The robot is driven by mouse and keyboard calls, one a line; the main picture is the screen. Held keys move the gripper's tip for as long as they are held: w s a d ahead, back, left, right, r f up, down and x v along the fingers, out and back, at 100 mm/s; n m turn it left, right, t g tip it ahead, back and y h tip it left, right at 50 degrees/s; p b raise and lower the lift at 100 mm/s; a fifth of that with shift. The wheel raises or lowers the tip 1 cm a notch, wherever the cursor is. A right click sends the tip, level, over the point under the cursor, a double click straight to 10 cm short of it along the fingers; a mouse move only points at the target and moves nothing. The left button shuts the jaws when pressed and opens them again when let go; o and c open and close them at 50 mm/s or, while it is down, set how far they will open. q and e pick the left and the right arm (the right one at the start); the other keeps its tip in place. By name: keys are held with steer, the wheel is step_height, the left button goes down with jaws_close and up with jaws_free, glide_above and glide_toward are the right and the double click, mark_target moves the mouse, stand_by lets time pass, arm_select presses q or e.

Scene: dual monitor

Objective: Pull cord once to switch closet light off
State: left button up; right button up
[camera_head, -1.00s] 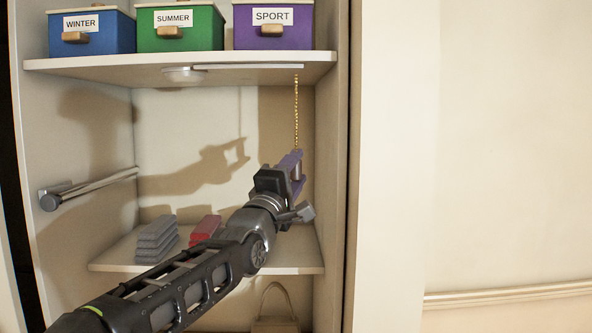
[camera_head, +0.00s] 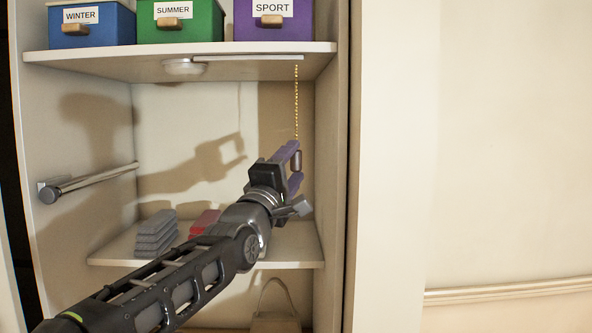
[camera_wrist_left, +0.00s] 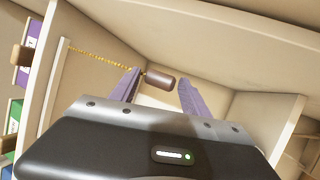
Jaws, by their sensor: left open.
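A gold bead cord (camera_head: 296,105) hangs from under the closet's upper shelf. A dark brown cylindrical pull (camera_head: 297,160) is at its lower end. My left gripper (camera_head: 294,167) is open, its two purple fingers above and below the pull in the head view. In the left wrist view the pull (camera_wrist_left: 160,81) lies in the gap between the fingertips (camera_wrist_left: 158,90), nearer the left finger; I cannot tell whether it touches. The round closet light (camera_head: 184,67) sits under the upper shelf; whether it is lit is unclear. My right gripper is not in view.
The upper shelf (camera_head: 120,62) holds blue, green and purple boxes. A lower shelf (camera_head: 285,250) bears grey (camera_head: 156,235) and red (camera_head: 204,222) folded stacks. A rail (camera_head: 95,180) is at left; the closet's right wall (camera_head: 327,170) is close beside the gripper.

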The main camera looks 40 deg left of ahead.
arm_select(q)
steer(key=b+v, duration=0.4)
steer(key=v, duration=0.2)
steer(key=shift+b, duration=0.3)
steer(key=shift+s+f, duration=0.1)
